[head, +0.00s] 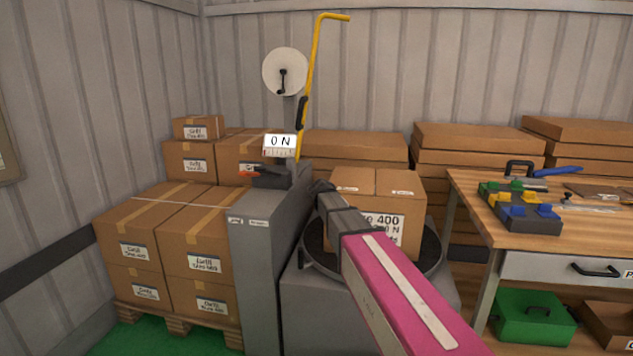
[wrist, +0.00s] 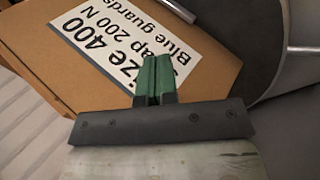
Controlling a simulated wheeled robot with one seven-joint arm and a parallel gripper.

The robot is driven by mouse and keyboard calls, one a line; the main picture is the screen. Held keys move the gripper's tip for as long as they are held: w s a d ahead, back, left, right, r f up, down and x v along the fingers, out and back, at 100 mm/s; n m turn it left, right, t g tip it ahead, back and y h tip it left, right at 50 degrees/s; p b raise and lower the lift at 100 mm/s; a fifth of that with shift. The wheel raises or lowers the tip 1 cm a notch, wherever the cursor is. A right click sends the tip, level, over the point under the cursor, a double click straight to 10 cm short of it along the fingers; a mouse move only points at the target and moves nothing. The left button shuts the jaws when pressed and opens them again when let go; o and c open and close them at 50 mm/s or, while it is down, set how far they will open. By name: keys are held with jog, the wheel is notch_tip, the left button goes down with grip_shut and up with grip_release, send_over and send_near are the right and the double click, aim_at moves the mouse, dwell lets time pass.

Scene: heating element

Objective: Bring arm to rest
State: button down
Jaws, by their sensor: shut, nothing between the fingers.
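My arm, with a pink link, reaches from the lower right of the head view toward the machine in the middle. My gripper (wrist: 153,78) shows in the wrist view with its green fingers together and nothing between them. It is in front of a cardboard box (wrist: 205,62) with a white label reading "ize 400", "ap 200 N" and "Blue guards". I cannot tell if the fingertips touch the box. In the head view the box (head: 405,192) sits on a dark round turntable (head: 431,258), and my arm covers part of both. The fingers are not clear there.
A grey column (head: 255,262) left of my arm carries a display (head: 280,143) reading 0 N. A yellow crank-shaped rod (head: 311,75) stands behind. Stacked cartons (head: 135,238) fill the left. A workbench (head: 465,185) with colored blocks (head: 520,207) stands right, a green case (head: 533,318) below.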

jog(key=s+d+f+m+g+y, duration=0.1)
jog(key=s+d+f+y, duration=0.2)
jog(key=s+f, duration=0.6)
jog(key=s+d+f+m+g+y, duration=0.1)
jog(key=s+d+f+y, duration=0.3)
jog(key=s+f, duration=0.6)
jog(key=s+m, duration=0.1)
jog(key=s, duration=0.5)
jog(key=shift+s+d+f, duration=0.15)
jog(key=shift+d, duration=0.25)
